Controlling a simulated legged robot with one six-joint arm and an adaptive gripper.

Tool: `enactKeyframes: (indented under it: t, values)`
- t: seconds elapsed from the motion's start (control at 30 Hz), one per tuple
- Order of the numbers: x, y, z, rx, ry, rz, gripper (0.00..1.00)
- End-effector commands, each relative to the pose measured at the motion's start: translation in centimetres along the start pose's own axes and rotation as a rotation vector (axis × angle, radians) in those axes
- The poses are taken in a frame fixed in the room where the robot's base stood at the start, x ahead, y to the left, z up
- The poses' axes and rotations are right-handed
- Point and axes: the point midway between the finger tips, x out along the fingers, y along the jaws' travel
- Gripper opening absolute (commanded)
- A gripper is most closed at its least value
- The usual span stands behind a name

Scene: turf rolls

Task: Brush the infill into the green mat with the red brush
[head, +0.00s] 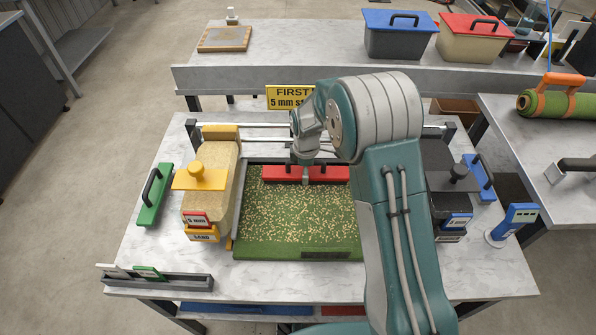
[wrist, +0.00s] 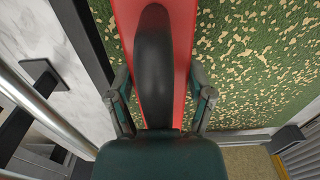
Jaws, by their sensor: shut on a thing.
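The green mat (head: 290,244) lies on the marble-topped table in the head view, with pale infill grains scattered over most of it. The mat also shows in the wrist view (wrist: 255,65), with grains lying on the pile. The red brush (head: 283,174) lies across the mat's far edge. In the wrist view its red body (wrist: 183,40) and black handle (wrist: 153,65) show. My gripper (wrist: 160,85) is shut on the black handle, with a finger on either side. In the head view my arm hides the mat's right part, and the bristles are hidden.
A tan hopper with a yellow lid (head: 200,178) stands left of the mat, and a dark hopper (head: 447,175) stands right. A green-backed tool (head: 153,195) lies at the far left. A metal rail (wrist: 40,110) runs close beside the brush.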

Motion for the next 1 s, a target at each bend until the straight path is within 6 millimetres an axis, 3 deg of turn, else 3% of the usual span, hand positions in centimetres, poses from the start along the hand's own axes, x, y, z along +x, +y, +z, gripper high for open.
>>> enactKeyframes:
  t: [0.33, 0.7, 1.0]
  values:
    - [0.0, 0.0, -0.4, -0.002, 0.000, 0.001, 0.13]
    - [0.0, 0.0, -3.3, -0.001, 0.000, 0.001, 0.13]
    - [0.0, 0.1, -3.1, 0.000, 0.000, 0.001, 0.13]
